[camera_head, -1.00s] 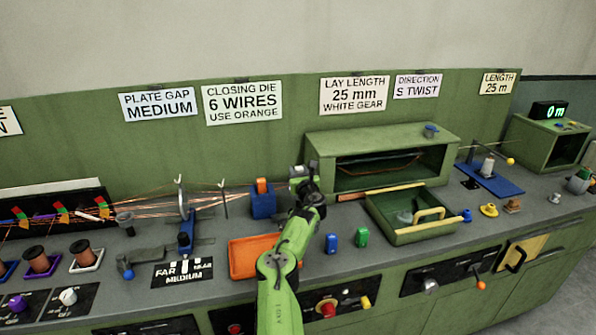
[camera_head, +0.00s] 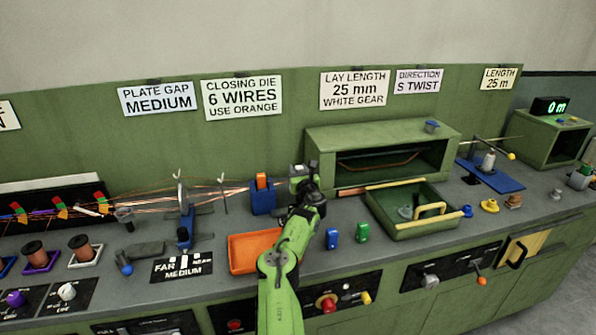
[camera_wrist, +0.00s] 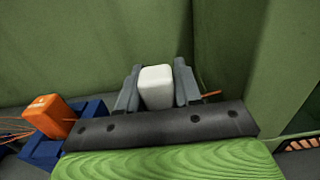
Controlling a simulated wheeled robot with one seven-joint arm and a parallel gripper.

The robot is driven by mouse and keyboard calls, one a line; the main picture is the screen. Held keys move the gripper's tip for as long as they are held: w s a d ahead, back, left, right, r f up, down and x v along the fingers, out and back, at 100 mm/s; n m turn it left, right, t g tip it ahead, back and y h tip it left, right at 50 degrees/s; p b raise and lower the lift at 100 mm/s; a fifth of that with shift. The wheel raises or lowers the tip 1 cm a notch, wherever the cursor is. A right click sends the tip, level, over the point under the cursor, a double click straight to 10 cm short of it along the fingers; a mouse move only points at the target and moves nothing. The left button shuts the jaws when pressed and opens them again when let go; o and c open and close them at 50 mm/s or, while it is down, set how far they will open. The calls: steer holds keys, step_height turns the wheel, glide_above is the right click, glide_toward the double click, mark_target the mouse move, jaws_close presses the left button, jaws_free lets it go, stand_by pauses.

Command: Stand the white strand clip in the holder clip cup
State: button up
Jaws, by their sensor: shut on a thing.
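My gripper (camera_wrist: 157,72) is shut on a white block with rounded edges, which looks like the white strand clip (camera_wrist: 157,88). It stands upright between the two grey fingers in the wrist view. In the head view my gripper (camera_head: 303,174) is above the back of the bench, between the blue holder with the orange block and the green open box; the clip is hidden or too small to make out there. I cannot tell which thing is the holder clip cup.
The blue holder (camera_head: 262,208) with an orange block (camera_head: 261,181) is just left of my gripper. The green box (camera_head: 447,150) is to its right. An orange tray (camera_head: 243,266), a blue clip (camera_head: 332,239), a green clip (camera_head: 362,232) and a green tray (camera_head: 380,220) are nearer the front.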

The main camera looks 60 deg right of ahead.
steer(key=o, duration=1.2)
steer(key=shift+c, duration=0.2)
steer(key=shift+s+a, duration=0.1)
steer(key=v, duration=1.5)
steer(key=shift+s+a+p, duration=0.15)
steer(key=shift+a+p, duration=0.05)
steer(key=shift+p, duration=0.15)
